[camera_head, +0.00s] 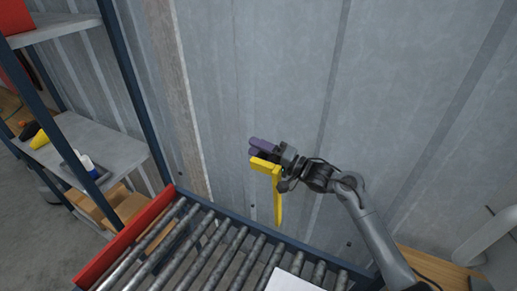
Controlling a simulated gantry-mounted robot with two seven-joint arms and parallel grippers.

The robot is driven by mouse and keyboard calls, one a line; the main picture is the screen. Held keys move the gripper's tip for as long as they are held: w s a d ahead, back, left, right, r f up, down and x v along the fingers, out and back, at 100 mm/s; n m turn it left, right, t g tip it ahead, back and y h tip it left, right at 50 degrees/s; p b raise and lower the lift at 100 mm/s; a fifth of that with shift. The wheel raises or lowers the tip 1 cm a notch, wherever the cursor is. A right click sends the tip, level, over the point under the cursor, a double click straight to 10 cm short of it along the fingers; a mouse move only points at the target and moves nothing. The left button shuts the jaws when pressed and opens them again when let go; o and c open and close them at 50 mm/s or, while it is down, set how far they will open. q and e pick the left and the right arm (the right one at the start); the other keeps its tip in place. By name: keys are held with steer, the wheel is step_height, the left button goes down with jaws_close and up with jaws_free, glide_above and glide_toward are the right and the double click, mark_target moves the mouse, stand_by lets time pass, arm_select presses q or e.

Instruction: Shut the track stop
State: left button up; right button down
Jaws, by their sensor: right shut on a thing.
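My right gripper (262,147), with purple fingertips, is above the far edge of the roller track (200,262), in front of the metal wall. It is shut on a yellow bent bar (278,198), whose short top part lies by the fingers and whose long part hangs down toward the track's far rail. This bar seems to be the track stop; its lower end is near the rail, and I cannot tell how it joins it. My left gripper is not in view.
A red beam (128,238) closes the track's left end. A white sheet-like thing (290,281) lies on the rollers at the bottom. A shelf rack (115,145) with bottles, tools and cardboard boxes stands at the left. The corrugated wall (270,70) is close behind the gripper.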

arm_select(q)
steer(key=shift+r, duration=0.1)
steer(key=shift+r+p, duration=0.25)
steer(key=shift+p, duration=0.15)
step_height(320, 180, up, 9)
steer(key=p, duration=0.8)
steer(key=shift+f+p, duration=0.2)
steer(key=shift+p, duration=0.1)
arm_select(e)
steer(key=s+a+f+n+g, duration=0.1)
steer(key=s+a+f+n, duration=0.2)
steer(key=s, duration=0.5)
steer(key=s+a+f+n+g, duration=0.1)
steer(key=s+a+f+n, duration=0.2)
steer(key=s+a+n, duration=0.2)
steer(key=shift+s+a+f+y, duration=0.35)
steer(key=shift+s+a, duration=0.75)
steer(key=shift+s, duration=1)
steer(key=c, duration=0.9)
jaws_free()
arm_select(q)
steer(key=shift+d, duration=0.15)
arm_select(e)
steer(key=shift+o, duration=0.6)
